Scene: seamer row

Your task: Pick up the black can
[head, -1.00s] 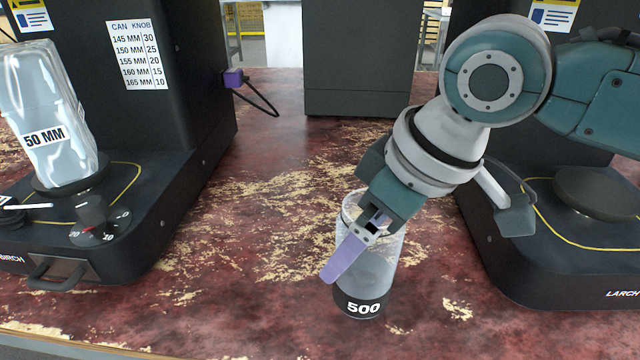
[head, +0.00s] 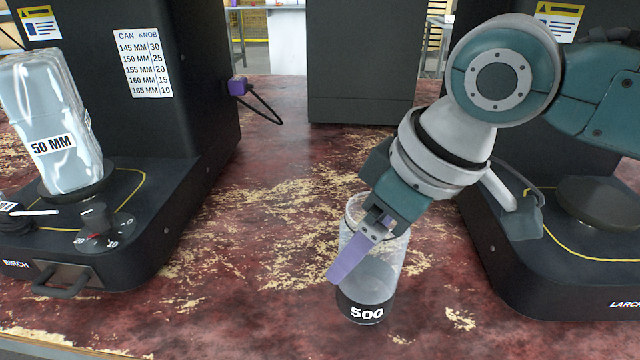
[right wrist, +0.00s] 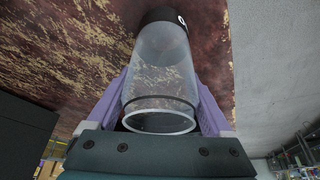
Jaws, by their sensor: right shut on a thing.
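The can at my right gripper (head: 356,254) is a clear, see-through cylinder (head: 378,282) with a black band (head: 366,311) marked 500 around its bottom. The purple fingers are shut on its sides, with one finger crossing its front in the head view. In the right wrist view the clear can (right wrist: 160,75) lies between both purple fingers (right wrist: 162,98), its open rim towards the palm. The can is upright at the table; I see no clear gap under it. I see no all-black can. My left gripper is not in view.
The worn red table (head: 250,270) is clear between two black machines, BIRCH (head: 170,215) at left and LARCH (head: 560,290) at right, close to my right arm.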

